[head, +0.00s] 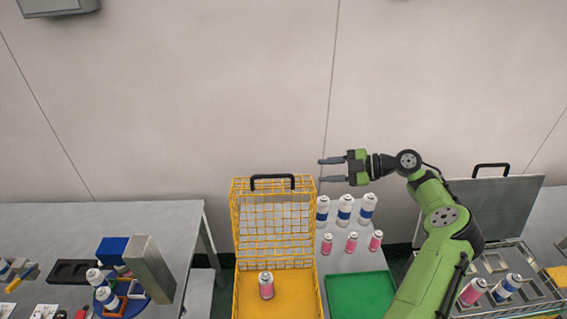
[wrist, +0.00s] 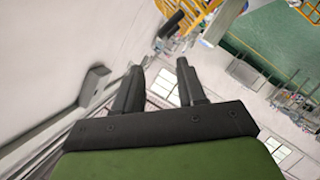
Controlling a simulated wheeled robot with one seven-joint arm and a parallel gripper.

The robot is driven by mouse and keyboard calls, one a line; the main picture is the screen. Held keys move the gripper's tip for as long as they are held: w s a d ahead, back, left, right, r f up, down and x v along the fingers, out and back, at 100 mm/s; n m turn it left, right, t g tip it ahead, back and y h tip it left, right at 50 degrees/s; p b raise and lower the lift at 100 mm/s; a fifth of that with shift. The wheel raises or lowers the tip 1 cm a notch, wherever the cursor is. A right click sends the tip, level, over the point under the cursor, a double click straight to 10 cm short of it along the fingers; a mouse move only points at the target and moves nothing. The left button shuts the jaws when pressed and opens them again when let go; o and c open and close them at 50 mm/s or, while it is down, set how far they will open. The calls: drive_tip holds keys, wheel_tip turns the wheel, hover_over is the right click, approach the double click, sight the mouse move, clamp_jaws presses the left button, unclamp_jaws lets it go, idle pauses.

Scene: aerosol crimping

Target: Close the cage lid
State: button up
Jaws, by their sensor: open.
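The yellow wire cage lid (head: 273,222) stands open and upright at the back of the yellow cage base (head: 248,296) in the head view. A black handle (head: 273,182) sits on the lid's top edge. One pink and white can (head: 266,285) stands on the base. My gripper (head: 322,170) is open and empty, to the right of the lid and higher in the picture, its fingers pointing left. In the wrist view my gripper (wrist: 160,75) shows its two fingers apart with nothing between them. Part of the yellow wire (wrist: 198,12) shows at the top there.
Several blue-white cans (head: 345,210) and pink cans (head: 352,242) stand right of the cage, behind a green tray (head: 360,292). A metal rack (head: 510,285) with an upright grey lid (head: 505,212) is at the right. A left table (head: 100,225) holds a crimping fixture. The wall is behind.

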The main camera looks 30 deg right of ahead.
sight(282, 175)
drive_tip(key=x, duration=1.4)
drive_tip(key=shift+a+f, duration=0.15)
drive_tip(key=shift+a, duration=0.35)
drive_tip(key=shift+w+a+f, duration=0.2)
drive_tip(key=shift+w, duration=0.05)
clamp_jaws()
